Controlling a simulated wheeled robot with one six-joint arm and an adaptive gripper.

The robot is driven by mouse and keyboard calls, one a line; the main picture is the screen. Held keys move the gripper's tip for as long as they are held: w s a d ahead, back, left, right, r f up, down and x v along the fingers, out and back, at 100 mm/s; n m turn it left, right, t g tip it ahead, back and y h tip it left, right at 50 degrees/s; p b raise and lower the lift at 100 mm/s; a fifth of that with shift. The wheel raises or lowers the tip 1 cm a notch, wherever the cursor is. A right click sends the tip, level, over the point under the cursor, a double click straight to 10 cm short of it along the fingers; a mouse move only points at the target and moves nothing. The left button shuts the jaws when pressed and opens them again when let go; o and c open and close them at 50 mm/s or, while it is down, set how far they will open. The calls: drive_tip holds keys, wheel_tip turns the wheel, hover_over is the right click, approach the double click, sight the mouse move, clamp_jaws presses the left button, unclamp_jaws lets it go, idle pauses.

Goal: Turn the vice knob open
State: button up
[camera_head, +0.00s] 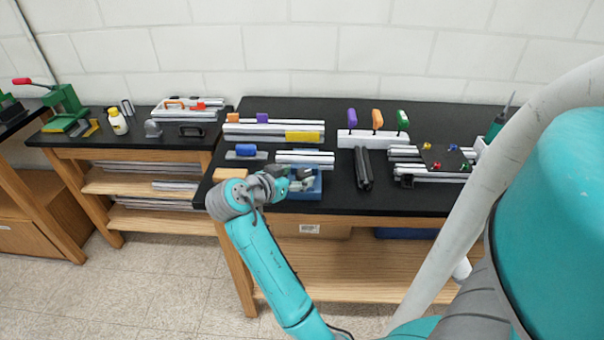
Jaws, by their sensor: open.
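I cannot pick out a vice knob with certainty. A fixture on the right of the black bench has a dark plate (440,157) with small red, yellow and blue knobs, on silver extrusion bars. A small black part (407,181) sits at its front left corner. My gripper (276,171) is at the end of my teal arm, over the left front of the bench, by a blue bin (318,188). It is small and partly hidden by my wrist; it is open, with nothing seen held. It is well to the left of the fixture.
Silver bars with a yellow block (302,136) and a blue block (246,150) lie behind my gripper. A white rack (372,138) holds purple, orange and green handles. Black bars (363,169) lie before it. A green press (66,106) stands on the left bench.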

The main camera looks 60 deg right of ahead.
sight(300, 175)
drive_tip(key=shift+x, duration=2.05)
drive_tip(key=c, duration=1.2)
